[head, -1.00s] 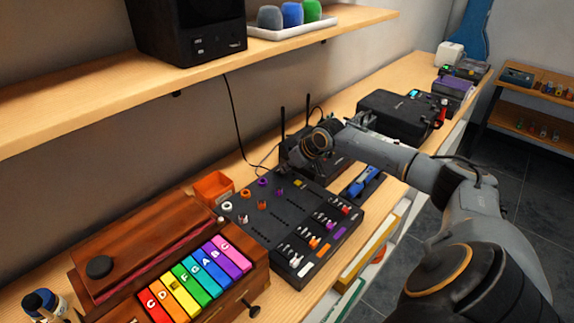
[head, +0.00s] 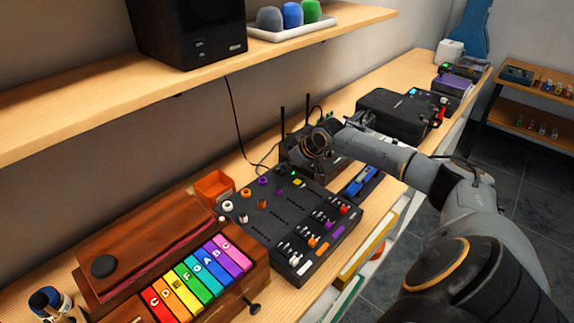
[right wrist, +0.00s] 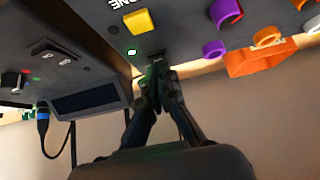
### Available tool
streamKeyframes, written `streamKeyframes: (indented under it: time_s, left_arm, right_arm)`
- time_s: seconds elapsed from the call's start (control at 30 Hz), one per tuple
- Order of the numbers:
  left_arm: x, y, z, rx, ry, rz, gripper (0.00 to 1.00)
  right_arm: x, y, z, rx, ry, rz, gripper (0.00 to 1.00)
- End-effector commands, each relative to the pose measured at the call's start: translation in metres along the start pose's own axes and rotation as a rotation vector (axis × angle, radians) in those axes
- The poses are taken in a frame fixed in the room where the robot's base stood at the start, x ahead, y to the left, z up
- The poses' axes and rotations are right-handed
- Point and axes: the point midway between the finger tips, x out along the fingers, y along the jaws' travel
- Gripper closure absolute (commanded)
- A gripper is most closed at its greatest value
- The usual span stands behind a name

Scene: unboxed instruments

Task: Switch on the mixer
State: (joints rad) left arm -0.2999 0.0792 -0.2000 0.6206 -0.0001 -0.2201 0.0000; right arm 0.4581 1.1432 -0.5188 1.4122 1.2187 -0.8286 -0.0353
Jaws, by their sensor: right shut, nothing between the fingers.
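The mixer (head: 290,218) is a black panel with coloured knobs and faders on the bench, in the middle of the head view. My right gripper (head: 288,166) is at that far corner. In the right wrist view its fingertips (right wrist: 158,68) are together, empty, close to the mixer's edge beside the light. They partly hide the switch area; contact is unclear. My left gripper is out of view.
A black box with antennas (head: 283,122) stands right behind the gripper. A wooden instrument with coloured keys (head: 200,275) and an orange tray (head: 214,187) lie to the left. A shelf (head: 100,110) overhangs the back. A black case (head: 395,112) is farther right.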

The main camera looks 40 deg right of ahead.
Motion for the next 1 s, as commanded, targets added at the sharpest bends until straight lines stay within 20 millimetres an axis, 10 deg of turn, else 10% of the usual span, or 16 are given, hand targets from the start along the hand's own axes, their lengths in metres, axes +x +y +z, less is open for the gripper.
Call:
streamKeyframes:
  time_s: [0.53,0.87,1.0]
  left_arm:
    - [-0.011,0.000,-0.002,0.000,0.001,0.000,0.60]
    - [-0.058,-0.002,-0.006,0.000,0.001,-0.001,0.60]
    - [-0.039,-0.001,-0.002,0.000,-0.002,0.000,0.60]
  right_arm:
    - [-0.007,-0.001,-0.006,0.000,0.000,0.000,1.00]
    - [-0.038,-0.008,-0.036,0.001,0.000,-0.002,1.00]
    - [-0.056,-0.007,-0.021,-0.008,-0.005,0.004,1.00]
